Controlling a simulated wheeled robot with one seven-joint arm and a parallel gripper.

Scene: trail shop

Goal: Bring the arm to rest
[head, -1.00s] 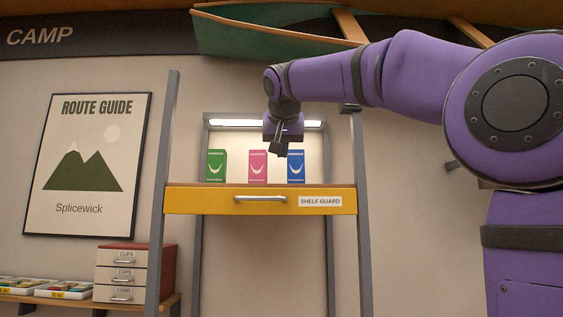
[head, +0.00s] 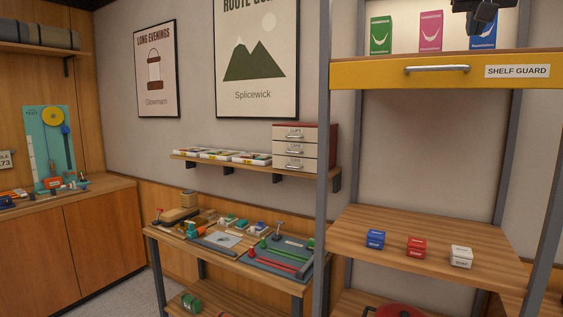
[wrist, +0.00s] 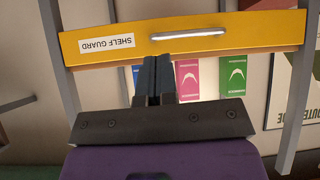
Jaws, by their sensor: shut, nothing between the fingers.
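My gripper (head: 477,18) shows at the top right of the head view, in front of the blue box (head: 483,34) on the top shelf. Most of my arm is out of that view. In the wrist view my gripper (wrist: 157,62) has its two fingers together with nothing between them. The fingers point toward the yellow shelf guard drawer front (wrist: 250,36), which appears upside down there. Whether they touch anything is not clear.
A pink box (head: 431,31) and a green box (head: 381,35) stand beside the blue one. The yellow drawer front (head: 400,75) has a metal handle. Below, small blue (head: 375,239), red (head: 416,247) and white (head: 461,256) boxes sit on a wooden shelf. A workbench (head: 222,253) stands left.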

